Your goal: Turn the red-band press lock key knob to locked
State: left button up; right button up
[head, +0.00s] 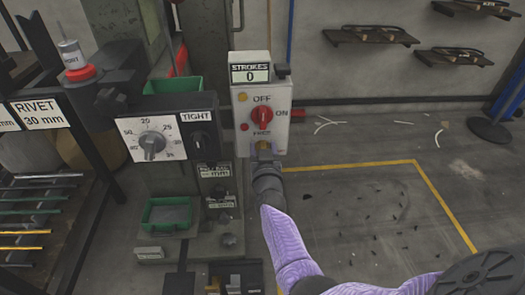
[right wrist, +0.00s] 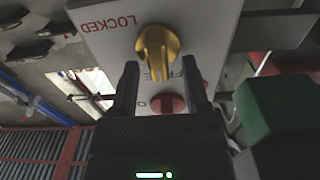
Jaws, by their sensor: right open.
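The gold lock key knob (right wrist: 157,50) is on a pale control box (head: 242,130). In the right wrist view its handle points down the picture toward a partly hidden label, which looks like FREE; the red LOCKED label (right wrist: 134,21) is to its left. In the head view the knob (head: 263,146) shows just above my right gripper (head: 265,163). My right gripper (right wrist: 160,67) is open, its fingers on either side of the handle's lower end; contact cannot be told. My left gripper is not in view.
A red OFF/ON switch (head: 262,116) is above the gold knob, under a STROKES counter (head: 250,73) reading 0. A dial panel (head: 155,138) and green bins (head: 170,213) are at the left. The floor (head: 370,200) at the right is mostly open, with small scraps.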

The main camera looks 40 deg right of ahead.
jog(key=shift+c, duration=1.3)
grip_shut()
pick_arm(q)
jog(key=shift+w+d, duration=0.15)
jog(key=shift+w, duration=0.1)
